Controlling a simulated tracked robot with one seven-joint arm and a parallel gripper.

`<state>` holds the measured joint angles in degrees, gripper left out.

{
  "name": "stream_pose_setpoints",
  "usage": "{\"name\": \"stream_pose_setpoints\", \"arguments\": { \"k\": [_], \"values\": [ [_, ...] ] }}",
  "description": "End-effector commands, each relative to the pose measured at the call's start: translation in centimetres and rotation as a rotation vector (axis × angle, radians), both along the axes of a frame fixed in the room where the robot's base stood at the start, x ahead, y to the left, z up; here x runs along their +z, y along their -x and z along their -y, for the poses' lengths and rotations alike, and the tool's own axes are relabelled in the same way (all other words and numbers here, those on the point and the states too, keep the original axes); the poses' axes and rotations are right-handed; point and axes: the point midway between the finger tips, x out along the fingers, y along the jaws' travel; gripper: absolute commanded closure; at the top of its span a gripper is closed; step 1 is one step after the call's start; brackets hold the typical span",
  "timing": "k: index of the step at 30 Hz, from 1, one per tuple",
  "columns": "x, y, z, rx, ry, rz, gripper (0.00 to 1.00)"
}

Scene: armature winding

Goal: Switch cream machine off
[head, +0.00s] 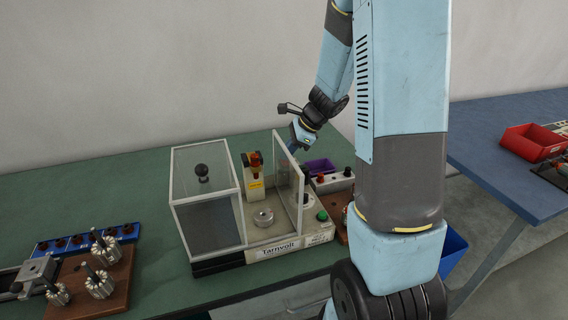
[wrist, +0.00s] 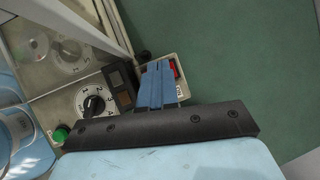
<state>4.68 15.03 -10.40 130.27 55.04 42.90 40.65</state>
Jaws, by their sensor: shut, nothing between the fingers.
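The cream machine (head: 275,247), labelled "Tarnvolt", stands on the green bench top with clear guard panels. Its front right corner carries a green button (head: 322,215). A box with a red and yellow control (head: 254,160) stands at its back. My gripper (head: 292,148) is above the machine's back right, beside a raised clear panel. In the wrist view my blue fingers (wrist: 157,82) are together and empty, in front of a small cream box (wrist: 172,95) with a red part, which they partly hide. Left of them are a numbered black dial (wrist: 93,104) and the green button (wrist: 60,134).
A purple bin (head: 318,167) and a white box with dark knobs (head: 332,183) sit right of the machine. A blue rack (head: 90,240) and a wooden board with wound parts (head: 100,285) lie left. A red bin (head: 532,142) is on the blue table. Bare green surface (wrist: 240,60) lies right of my fingers.

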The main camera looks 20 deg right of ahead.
Motion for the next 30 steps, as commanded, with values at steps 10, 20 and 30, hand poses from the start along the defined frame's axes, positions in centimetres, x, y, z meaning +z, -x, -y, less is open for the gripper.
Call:
{"name": "stream_pose_setpoints", "arguments": {
  "k": [10, 20, 30],
  "values": [
    [0.9, -0.4, 0.0, 0.001, 0.000, -0.001, 1.00],
    [1.6, -0.7, 0.0, -0.001, 0.000, 0.001, 1.00],
    [4.1, -1.8, 0.0, 0.001, 0.001, 0.002, 1.00]
  ]
}}
